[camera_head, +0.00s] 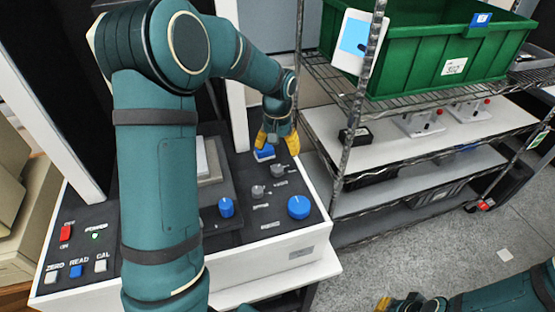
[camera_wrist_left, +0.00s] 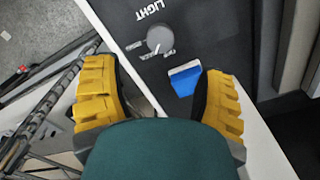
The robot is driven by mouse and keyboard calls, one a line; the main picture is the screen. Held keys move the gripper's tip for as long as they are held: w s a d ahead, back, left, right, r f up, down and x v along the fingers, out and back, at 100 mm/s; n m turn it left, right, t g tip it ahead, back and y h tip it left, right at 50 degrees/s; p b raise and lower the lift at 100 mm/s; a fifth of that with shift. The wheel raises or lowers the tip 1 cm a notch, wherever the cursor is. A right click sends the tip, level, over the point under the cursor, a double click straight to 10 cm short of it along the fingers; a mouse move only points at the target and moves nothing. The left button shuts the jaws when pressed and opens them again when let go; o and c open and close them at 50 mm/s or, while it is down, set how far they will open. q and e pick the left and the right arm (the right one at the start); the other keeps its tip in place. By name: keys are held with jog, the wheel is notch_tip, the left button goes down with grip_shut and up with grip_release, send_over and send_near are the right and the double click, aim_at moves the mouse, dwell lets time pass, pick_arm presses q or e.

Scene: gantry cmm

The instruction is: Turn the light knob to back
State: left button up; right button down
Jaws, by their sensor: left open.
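The light knob is a small grey round knob on the dark console top; it shows in the head view (camera_head: 278,170) and in the wrist view (camera_wrist_left: 158,40), with the LIGHT label beside it. Small position labels ring it; I cannot read which one it points to. My left gripper (camera_head: 277,141) is open and empty above the console's far right edge, beyond the knob. In the wrist view its yellow fingers (camera_wrist_left: 158,72) are spread, with the knob ahead of the gap, not touched. My right gripper (camera_head: 385,303) is only partly in view at the bottom.
A blue piece (camera_wrist_left: 185,80) sits by the knob, close to one left finger. A second grey knob (camera_head: 258,191), a blue knob (camera_head: 226,207) and a large blue dial (camera_head: 299,207) stand nearer. A wire shelf (camera_head: 345,175) with a green bin (camera_head: 425,60) stands right.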

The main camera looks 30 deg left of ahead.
pick_arm(q)
notch_tip(320, 180, up, 4)
jog(key=shift+f, duration=0.15)
dwell(0.5)
